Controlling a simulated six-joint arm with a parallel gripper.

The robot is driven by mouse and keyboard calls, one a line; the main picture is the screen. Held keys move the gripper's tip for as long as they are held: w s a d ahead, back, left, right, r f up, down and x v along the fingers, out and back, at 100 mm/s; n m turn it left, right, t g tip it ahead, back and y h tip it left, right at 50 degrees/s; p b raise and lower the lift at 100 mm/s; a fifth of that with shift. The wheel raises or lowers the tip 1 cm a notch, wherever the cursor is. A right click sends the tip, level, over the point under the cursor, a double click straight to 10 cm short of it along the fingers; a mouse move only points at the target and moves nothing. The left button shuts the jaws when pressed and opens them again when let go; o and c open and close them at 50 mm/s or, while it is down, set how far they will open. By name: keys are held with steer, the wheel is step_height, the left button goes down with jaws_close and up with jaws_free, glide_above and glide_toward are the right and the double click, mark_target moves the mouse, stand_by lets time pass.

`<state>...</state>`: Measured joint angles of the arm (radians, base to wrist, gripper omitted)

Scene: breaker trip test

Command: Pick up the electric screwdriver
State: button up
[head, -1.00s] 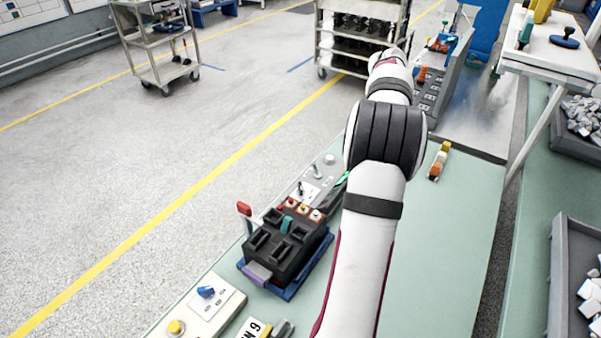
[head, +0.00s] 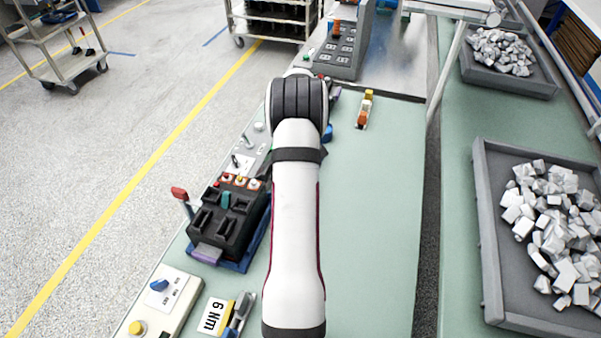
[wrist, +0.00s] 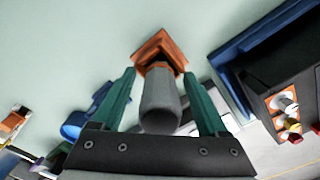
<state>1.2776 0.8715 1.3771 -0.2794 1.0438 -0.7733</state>
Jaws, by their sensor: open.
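In the wrist view a grey rounded body with an orange end (wrist: 160,98), which looks like the electric screwdriver, lies between the two green fingers of my gripper (wrist: 159,78). The fingers are open, one on each side of it, and I see no clear grip on it. The orange part shows just beyond the fingertips, against the pale green bench top. In the head view my own arm covers this thing and the gripper's fingers.
A black breaker block (head: 228,218) with a red lever stands left of my arm. A blue object (wrist: 75,128) lies close by. An orange-and-yellow item (head: 364,110) lies farther up the bench. Grey trays (head: 484,230) of rubble are at right.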

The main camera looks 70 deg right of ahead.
jaws_close()
steer(key=shift+r, duration=0.1)
steer(key=r, duration=0.2)
steer(key=s+r, duration=0.1)
steer(key=r, duration=0.1)
steer(key=shift+r, duration=0.3)
steer(key=s+a+r, duration=0.3)
steer(key=s+r, duration=0.3)
steer(key=s, duration=0.4)
steer(key=w+a+r+n, duration=0.2)
steer(key=w, duration=0.5)
steer(key=w+a+r+n, duration=0.2)
steer(key=w+r, duration=0.1)
steer(key=w, duration=0.5)
steer(key=w+a+r+n, duration=0.2)
steer(key=w+r, duration=0.1)
steer(key=w, duration=0.5)
steer(key=shift+w+a, duration=0.25)
steer(key=shift+a, duration=0.1)
